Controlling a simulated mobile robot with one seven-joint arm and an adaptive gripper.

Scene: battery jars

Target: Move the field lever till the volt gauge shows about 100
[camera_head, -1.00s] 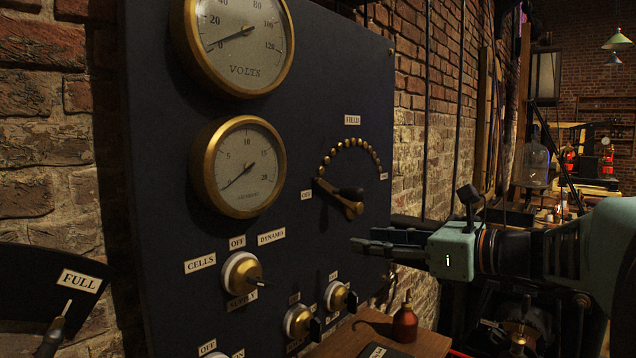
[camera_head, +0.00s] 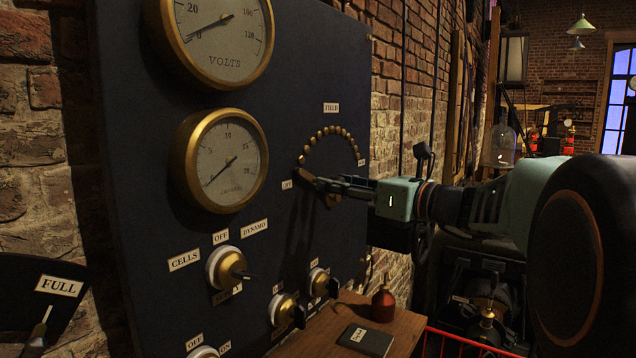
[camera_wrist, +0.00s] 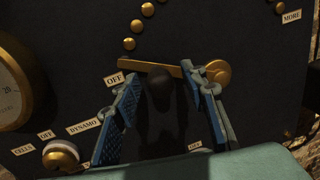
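The field lever (camera_wrist: 148,66) is a brass arm on the dark panel, its pivot at the right and its tip at the left by the OFF label. Its dark knob (camera_wrist: 160,88) juts toward the wrist camera. My gripper (camera_wrist: 162,82) is open, one finger on each side of the knob, with a gap on both sides. In the head view my gripper (camera_head: 320,183) reaches the lever from the right and hides most of it. The volt gauge (camera_head: 224,60) is brass-rimmed at the upper left; its needle points close to 0.
Brass contact studs (camera_head: 328,132) arc above the lever from OFF to the MORE label (camera_wrist: 291,17). A second gauge (camera_head: 228,168) is below the volt gauge. Several switches, including the supply switch (camera_head: 226,267), sit lower. A red-brown bottle (camera_head: 383,304) stands on a wooden shelf (camera_head: 405,330).

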